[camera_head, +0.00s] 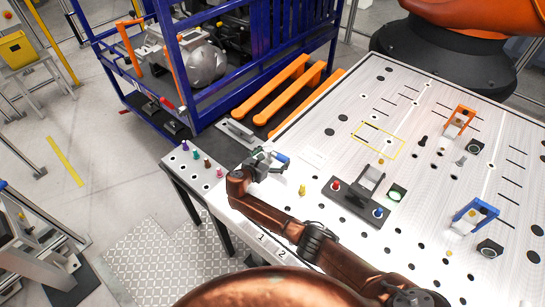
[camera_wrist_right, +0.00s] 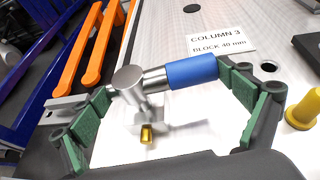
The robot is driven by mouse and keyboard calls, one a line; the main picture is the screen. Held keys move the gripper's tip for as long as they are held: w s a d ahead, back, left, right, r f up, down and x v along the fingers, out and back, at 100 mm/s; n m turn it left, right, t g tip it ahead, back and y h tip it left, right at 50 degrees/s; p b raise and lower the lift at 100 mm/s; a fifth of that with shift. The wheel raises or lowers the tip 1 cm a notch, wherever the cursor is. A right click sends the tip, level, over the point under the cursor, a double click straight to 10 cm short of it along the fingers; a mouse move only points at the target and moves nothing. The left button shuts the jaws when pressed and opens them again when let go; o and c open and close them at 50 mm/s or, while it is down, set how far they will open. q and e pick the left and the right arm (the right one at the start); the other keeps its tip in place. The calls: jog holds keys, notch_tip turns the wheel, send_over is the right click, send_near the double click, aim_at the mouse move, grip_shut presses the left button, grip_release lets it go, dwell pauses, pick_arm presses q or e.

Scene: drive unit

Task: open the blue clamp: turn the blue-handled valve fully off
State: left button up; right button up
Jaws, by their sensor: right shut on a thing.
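The valve has a blue handle (camera_wrist_right: 192,72) and a silver metal body (camera_wrist_right: 130,85) with a small brass part below. In the right wrist view the handle lies nearly level, pointing right. My right gripper (camera_wrist_right: 168,82) is shut on the valve, with green pads at both ends: one by the metal body, one by the blue handle's tip. In the head view the right gripper (camera_head: 266,161) is at the table's left corner, and the blue handle (camera_head: 282,158) shows beside it. The blue clamp (camera_head: 475,214) stands at the right of the table. My left gripper is out of view.
A yellow peg (camera_head: 302,190) and a dark button box (camera_head: 355,204) with red and blue buttons lie to the right. An orange clamp (camera_head: 459,121) stands farther back. A side shelf (camera_head: 180,160) with small coloured pegs adjoins the left edge. A blue frame (camera_head: 185,95) stands behind.

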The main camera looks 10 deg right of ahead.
jog(key=o, duration=1.3)
jog(key=shift+o, duration=0.4)
jog(key=shift+w, duration=0.1)
jog(key=v, duration=1.2)
